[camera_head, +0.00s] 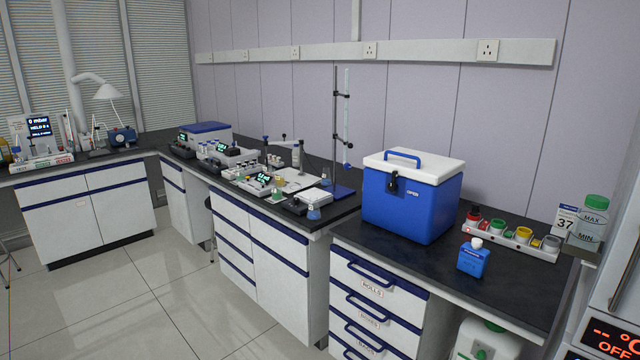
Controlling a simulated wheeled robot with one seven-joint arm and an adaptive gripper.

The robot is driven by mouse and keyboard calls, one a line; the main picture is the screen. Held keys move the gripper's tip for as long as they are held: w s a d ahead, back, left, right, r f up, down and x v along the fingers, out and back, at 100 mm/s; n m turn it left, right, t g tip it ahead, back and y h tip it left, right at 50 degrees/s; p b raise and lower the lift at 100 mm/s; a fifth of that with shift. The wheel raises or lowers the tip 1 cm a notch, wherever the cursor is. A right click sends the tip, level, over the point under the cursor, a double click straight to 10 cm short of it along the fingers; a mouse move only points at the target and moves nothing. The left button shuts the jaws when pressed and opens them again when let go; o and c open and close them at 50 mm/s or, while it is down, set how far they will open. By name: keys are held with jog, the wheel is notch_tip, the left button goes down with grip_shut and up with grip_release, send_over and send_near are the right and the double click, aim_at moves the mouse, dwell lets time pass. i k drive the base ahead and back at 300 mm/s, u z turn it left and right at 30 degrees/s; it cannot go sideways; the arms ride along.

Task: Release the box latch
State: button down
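A blue cool box (405,208) with a white lid (414,165) stands upright on the dark worktop, right of the middle in the head view. The lid is down and has a blue carry handle (402,155) on top. A small black latch (393,183) sits at the front left of the box, just under the lid edge. It is too small to tell whether it is fastened. My gripper does not show in this view.
A small blue bottle (473,258) and a rack of coloured-lid jars (510,240) stand right of the box. A stand with a tall rod (337,130) is at its left. The worktop front edge is close to the box, with drawers (378,300) below. Open floor (150,290) lies at the left.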

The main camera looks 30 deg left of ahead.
aim_at(392, 186)
jog(key=u, duration=0.35)
jog(key=k, duration=0.85)
jog(key=u, duration=0.9)
jog(key=i, duration=1.95)
jog(key=z, duration=0.55)
